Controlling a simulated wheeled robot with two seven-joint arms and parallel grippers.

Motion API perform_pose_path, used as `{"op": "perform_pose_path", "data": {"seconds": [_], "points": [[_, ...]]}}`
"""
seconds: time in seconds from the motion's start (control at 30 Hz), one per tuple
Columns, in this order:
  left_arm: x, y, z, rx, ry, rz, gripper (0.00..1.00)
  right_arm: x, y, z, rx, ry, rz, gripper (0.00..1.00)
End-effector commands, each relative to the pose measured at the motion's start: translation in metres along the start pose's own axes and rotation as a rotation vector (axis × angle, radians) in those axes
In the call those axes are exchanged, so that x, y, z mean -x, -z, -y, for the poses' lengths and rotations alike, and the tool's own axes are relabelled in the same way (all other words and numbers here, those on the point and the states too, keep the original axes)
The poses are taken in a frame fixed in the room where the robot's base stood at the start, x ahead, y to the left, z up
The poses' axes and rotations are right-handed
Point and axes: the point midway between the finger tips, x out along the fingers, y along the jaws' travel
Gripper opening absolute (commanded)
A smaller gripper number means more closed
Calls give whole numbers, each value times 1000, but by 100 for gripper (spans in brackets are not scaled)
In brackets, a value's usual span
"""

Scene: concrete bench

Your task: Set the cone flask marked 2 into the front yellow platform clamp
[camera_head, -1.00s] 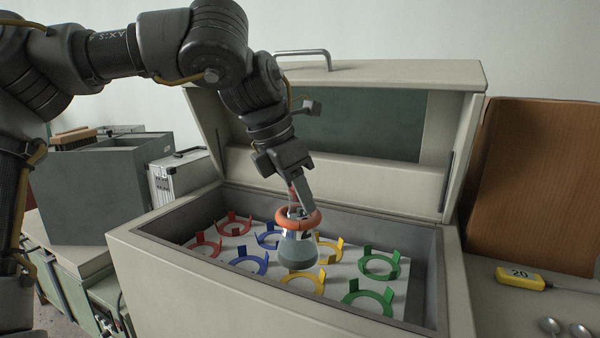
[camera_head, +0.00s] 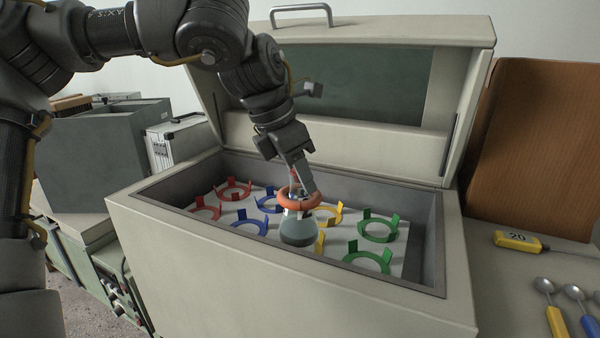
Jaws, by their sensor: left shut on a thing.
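My left gripper (camera_head: 297,188) is shut on the cone flask (camera_head: 297,232) at its neck. The flask is upright, with grey-blue contents and an orange ring (camera_head: 299,201) around its upper part. Its number cannot be read. The flask is inside the open shaker box, in front of the front yellow clamp (camera_head: 320,243), hiding most of it. Whether it touches the clamp or platform cannot be told. The back yellow clamp (camera_head: 328,214) shows empty just behind to the right. My right gripper is not in view.
Empty red (camera_head: 234,189), blue (camera_head: 250,222) and green (camera_head: 368,259) clamps surround it on the white platform. The box's front wall (camera_head: 290,285) and raised lid (camera_head: 400,50) enclose the space.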

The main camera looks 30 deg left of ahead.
Motion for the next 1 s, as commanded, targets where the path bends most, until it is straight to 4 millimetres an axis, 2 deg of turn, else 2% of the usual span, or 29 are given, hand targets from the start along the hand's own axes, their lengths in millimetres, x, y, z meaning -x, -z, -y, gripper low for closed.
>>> {"op": "perform_pose_path", "data": {"seconds": [0.57,1.0], "points": [[-2,-2,0,0,0,2,0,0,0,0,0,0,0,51],[-13,3,1,0,0,2,0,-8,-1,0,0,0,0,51]]}}
